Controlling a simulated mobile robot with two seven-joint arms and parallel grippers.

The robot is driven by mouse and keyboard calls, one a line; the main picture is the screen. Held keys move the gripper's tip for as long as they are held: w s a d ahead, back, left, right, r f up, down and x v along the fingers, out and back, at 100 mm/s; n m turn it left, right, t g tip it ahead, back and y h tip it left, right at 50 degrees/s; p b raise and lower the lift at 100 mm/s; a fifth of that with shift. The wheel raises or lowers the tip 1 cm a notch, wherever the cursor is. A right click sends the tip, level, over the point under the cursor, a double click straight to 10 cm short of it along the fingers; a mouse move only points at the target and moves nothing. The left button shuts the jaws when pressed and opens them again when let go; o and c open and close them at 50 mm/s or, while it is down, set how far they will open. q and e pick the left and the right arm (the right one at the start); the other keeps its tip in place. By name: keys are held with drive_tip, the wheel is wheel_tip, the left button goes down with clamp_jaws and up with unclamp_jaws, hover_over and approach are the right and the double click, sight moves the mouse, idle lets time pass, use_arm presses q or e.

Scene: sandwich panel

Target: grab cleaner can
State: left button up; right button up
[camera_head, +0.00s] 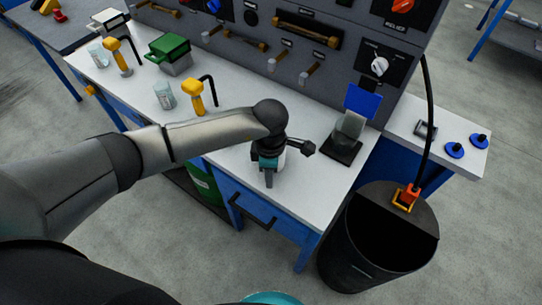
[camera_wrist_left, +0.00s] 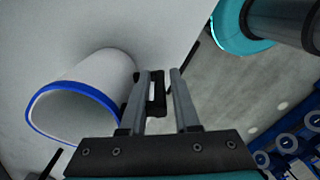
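A white cylindrical can with a blue rim (camera_wrist_left: 105,78), which I take for the cleaner can, is at the left in the left wrist view. In the head view only a white part of it (camera_head: 281,158) shows beside my left gripper, which hides the rest. My left gripper (camera_head: 268,180) is over the front part of the white bench top. In the wrist view its two fingers (camera_wrist_left: 158,80) are apart with nothing held between them. The can is to the left of the fingers, outside the gap. My right gripper is in neither view.
On the white bench (camera_head: 240,160) stand yellow-handled tools (camera_head: 197,97), clear cups (camera_head: 164,95), a green-topped box (camera_head: 170,47) and a blue panel on a stand (camera_head: 362,101). A tool panel (camera_head: 235,45) rises behind. A black bin (camera_head: 350,245) stands at the right.

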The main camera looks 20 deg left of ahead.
use_arm(q)
drive_tip(key=shift+f, duration=0.7)
clamp_jaws()
idle(0.9)
